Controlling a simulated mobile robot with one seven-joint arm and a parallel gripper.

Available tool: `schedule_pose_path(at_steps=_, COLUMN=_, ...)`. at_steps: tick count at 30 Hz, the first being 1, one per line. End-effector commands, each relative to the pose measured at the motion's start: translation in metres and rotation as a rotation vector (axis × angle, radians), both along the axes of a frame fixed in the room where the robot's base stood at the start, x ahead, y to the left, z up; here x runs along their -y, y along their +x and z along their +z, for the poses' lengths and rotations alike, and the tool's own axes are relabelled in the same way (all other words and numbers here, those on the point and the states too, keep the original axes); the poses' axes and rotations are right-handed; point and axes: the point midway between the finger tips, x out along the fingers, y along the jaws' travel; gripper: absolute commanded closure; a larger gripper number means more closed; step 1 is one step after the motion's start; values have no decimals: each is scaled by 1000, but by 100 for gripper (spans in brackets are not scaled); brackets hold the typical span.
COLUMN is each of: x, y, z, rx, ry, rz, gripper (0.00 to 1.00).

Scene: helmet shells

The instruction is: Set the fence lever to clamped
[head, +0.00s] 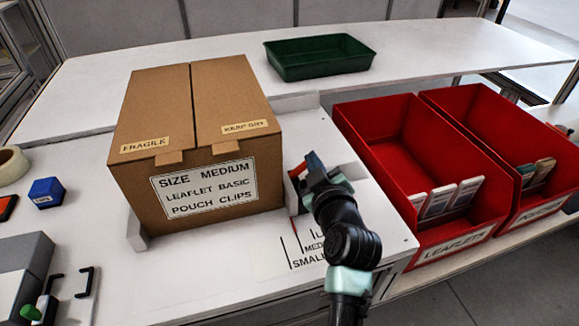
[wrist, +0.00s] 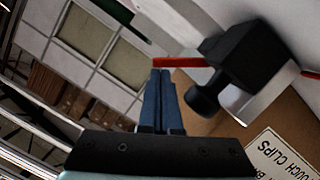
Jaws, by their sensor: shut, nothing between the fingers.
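The fence lever is a red bar (wrist: 183,62) on a black block (wrist: 240,55) in the wrist view, with a dark round knob (wrist: 204,99) below it. In the head view a small red part (head: 298,170) shows beside the carton's right side, partly hidden by my gripper. My gripper (head: 313,164) is shut and empty there. In the wrist view its closed blue fingers (wrist: 161,74) end just under the lever's left end; I cannot tell whether they touch it. The white fence (head: 292,192) stands against the carton's right side. The lever's setting cannot be read.
A brown carton (head: 195,140) stands on the white table left of my gripper. Two red bins (head: 405,130) (head: 490,120) stand to the right, holding packs. A green tray (head: 318,57) sits at the back. Size marks (head: 308,245) lie in front of the fence.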

Motion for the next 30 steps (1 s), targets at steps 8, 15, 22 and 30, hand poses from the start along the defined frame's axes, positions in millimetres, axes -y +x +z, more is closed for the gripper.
schedule_pose_path(at_steps=8, x=11, y=4, z=-12, rx=-74, ry=224, rz=-1, gripper=100)
schedule_pose_path(at_steps=15, x=16, y=5, z=-18, rx=-108, ry=332, rz=-1, gripper=100)
schedule_pose_path(at_steps=22, x=17, y=5, z=-17, rx=-108, ry=329, rz=0, gripper=100)
schedule_pose_path(at_steps=30, x=14, y=5, z=-14, rx=-107, ry=327, rz=0, gripper=100)
